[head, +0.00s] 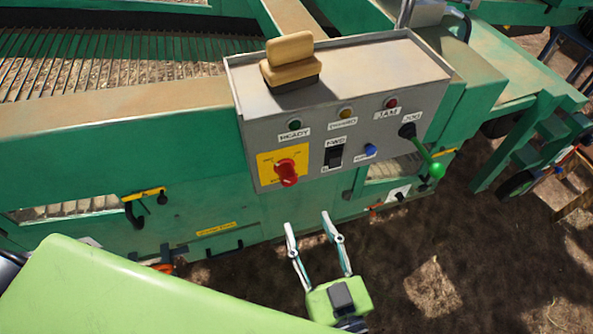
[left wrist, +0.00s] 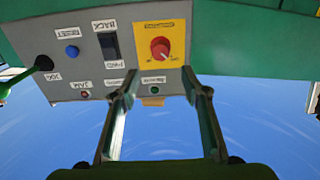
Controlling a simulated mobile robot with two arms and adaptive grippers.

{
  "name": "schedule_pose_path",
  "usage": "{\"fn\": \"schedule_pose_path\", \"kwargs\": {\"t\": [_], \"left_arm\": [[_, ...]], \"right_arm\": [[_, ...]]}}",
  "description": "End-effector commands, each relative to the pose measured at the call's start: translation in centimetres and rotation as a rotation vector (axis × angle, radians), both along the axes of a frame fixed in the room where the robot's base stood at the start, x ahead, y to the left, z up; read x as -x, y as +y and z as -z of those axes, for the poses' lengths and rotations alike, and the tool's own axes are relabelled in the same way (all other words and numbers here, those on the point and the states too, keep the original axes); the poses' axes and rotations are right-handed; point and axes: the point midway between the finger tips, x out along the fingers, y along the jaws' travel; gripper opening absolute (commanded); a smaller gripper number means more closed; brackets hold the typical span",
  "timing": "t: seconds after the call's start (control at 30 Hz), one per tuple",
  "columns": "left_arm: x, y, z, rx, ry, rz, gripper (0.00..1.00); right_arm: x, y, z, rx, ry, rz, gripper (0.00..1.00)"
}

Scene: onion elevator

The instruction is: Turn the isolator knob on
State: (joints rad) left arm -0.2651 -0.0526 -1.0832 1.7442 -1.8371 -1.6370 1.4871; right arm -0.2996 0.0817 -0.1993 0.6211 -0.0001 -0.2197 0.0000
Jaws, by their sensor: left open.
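The red isolator knob (head: 286,172) sits on a yellow plate (head: 268,162) at the lower left of the grey control box (head: 340,85). My left gripper (head: 307,220) is open and empty, below and slightly right of the knob in the head view, apart from the panel. In the left wrist view its two fingers (left wrist: 160,82) point towards the panel with the knob between their lines. My right gripper is not in view.
The panel also has a black rocker switch (head: 334,156), a blue button (head: 370,150), several lamps and a green-handled lever (head: 425,155) at its right. A tan block-like object (head: 290,60) stands on the box. Green machine frame surrounds it; bare ground (head: 430,270) lies in front.

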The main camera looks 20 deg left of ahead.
Motion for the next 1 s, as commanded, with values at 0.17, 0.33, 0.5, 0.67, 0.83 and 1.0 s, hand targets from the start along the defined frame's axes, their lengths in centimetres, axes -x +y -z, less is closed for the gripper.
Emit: {"fn": "schedule_pose_path", "kwargs": {"t": [0.17, 0.33, 0.5, 0.67, 0.83, 1.0], "left_arm": [[-2.1, 1.4, -0.4, -0.005, -0.002, -0.001, 0.42], [-5.2, 3.5, -0.4, -0.008, -0.001, 0.0, 0.42], [-8.1, 5.4, -0.3, -0.007, 0.001, 0.001, 0.42], [-10.1, 6.8, -0.2, -0.008, 0.003, 0.001, 0.42], [-11.1, 7.4, 0.0, -0.004, 0.004, 0.002, 0.42], [-11.3, 7.6, 0.1, -0.004, 0.004, 0.001, 0.42]], "right_arm": [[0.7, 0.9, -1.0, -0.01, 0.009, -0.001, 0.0], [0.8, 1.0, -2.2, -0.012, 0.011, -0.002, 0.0], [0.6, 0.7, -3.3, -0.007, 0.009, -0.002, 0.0], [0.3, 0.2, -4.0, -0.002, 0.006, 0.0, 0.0], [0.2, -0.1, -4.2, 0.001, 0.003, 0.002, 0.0], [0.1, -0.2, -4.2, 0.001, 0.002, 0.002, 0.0]]}}
